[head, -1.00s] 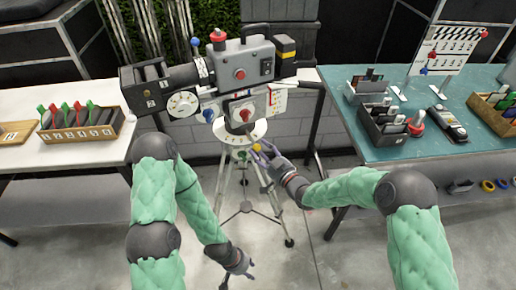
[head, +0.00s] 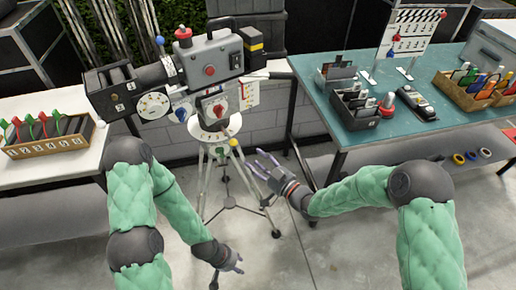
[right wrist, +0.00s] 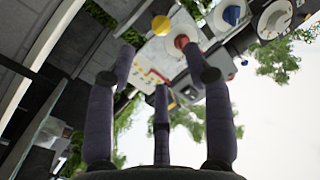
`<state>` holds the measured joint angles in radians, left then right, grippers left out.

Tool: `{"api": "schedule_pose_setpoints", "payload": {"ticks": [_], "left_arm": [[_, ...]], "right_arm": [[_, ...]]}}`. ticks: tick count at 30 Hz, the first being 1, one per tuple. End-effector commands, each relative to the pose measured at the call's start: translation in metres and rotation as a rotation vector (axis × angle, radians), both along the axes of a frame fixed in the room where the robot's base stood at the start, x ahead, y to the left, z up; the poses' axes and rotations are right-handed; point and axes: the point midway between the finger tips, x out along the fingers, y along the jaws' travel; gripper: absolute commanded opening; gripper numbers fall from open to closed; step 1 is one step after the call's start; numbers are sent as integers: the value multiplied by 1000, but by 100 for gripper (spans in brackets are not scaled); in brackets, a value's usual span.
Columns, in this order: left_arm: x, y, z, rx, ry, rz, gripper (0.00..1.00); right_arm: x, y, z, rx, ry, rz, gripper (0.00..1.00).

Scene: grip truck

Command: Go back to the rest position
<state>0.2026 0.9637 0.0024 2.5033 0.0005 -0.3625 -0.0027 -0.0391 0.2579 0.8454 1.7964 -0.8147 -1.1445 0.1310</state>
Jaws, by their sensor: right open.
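My right gripper (head: 268,170) is open and empty to the right of the tripod, apart from the camera. In the right wrist view its fingers (right wrist: 160,75) are spread, with nothing between them. My left gripper (head: 229,262) hangs low over the floor in front of the tripod; it is too small to tell whether it is open or shut. The grey film camera (head: 212,65) stands on its tripod (head: 204,180) in the middle. Its lower parts, with a red knob and a yellow knob (right wrist: 161,25), show in the right wrist view.
A white table (head: 85,165) with a wooden box of colored-handled items (head: 50,143) is at the left. A teal table (head: 335,110) at the right carries a black bin (head: 365,115), a clapperboard (head: 412,35) and a wooden tray (head: 470,98). Floor (head: 300,250) in front is clear.

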Motion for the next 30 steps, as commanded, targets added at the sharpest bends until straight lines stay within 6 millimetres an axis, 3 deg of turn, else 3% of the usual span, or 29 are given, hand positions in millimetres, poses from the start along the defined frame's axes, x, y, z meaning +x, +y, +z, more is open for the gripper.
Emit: {"api": "schedule_pose_setpoints", "payload": {"ticks": [8,11,16,20,24,30], "left_arm": [[0,0,0,0,0,0,40],[0,0,1,0,0,0,40],[0,0,4,0,0,0,40],[0,0,5,0,0,0,40],[0,0,7,0,0,0,40],[0,0,9,0,0,0,40]], "right_arm": [[1,-4,-9,-11,32,-18,52],[2,-17,-39,-47,135,-66,52],[-19,-58,-129,-153,466,-201,52],[-63,-88,-195,-231,754,-286,52],[-131,-113,-249,-297,1061,-349,52],[-217,-128,-281,-345,1391,-387,52]]}}
